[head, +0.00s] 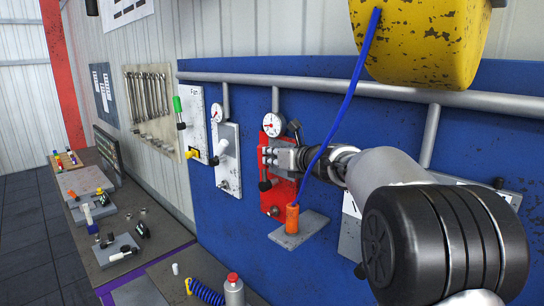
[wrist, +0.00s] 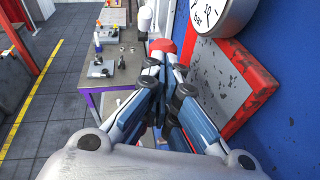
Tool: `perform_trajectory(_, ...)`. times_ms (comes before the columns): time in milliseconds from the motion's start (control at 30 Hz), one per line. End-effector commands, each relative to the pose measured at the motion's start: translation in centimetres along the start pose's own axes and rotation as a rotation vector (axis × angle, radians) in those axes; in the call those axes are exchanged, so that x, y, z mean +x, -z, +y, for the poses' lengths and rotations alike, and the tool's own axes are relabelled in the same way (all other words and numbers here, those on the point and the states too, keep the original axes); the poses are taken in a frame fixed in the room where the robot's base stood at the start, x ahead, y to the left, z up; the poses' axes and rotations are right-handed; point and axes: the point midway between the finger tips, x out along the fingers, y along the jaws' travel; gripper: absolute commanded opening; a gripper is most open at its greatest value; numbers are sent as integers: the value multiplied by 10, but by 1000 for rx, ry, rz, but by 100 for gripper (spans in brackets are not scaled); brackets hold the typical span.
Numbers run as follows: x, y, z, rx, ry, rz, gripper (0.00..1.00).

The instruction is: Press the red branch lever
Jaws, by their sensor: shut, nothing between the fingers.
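The red branch panel (head: 279,196) is on the blue wall board, below a round gauge (head: 271,124). My gripper (head: 267,158) is in front of this panel, its fingers pointing left across it and hiding part of it. In the wrist view, the fingers (wrist: 164,66) are closed together and empty. A rounded red piece (wrist: 162,45), which looks like the end of the red lever, shows just beyond the fingertips. I cannot tell whether they touch. The red panel (wrist: 257,85) with its grey plate is at the right there.
A grey pipe (head: 330,86) runs along the board. A blue cable (head: 350,100) hangs in front of my arm to an orange plug (head: 292,218). A yellow box (head: 425,40) hangs above. A grey branch panel (head: 228,175) is left of the red one. A bench (head: 140,232) holds small parts.

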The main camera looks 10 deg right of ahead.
Motion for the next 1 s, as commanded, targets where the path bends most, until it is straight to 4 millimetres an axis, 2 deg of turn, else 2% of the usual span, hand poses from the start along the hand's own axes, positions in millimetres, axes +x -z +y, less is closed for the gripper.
perform_trajectory(733,-1,-2,0,0,0,0,0)
perform_trajectory(867,-6,-12,2,0,-1,-1,0)
perform_trajectory(1000,-17,-32,5,-1,-2,-1,0)
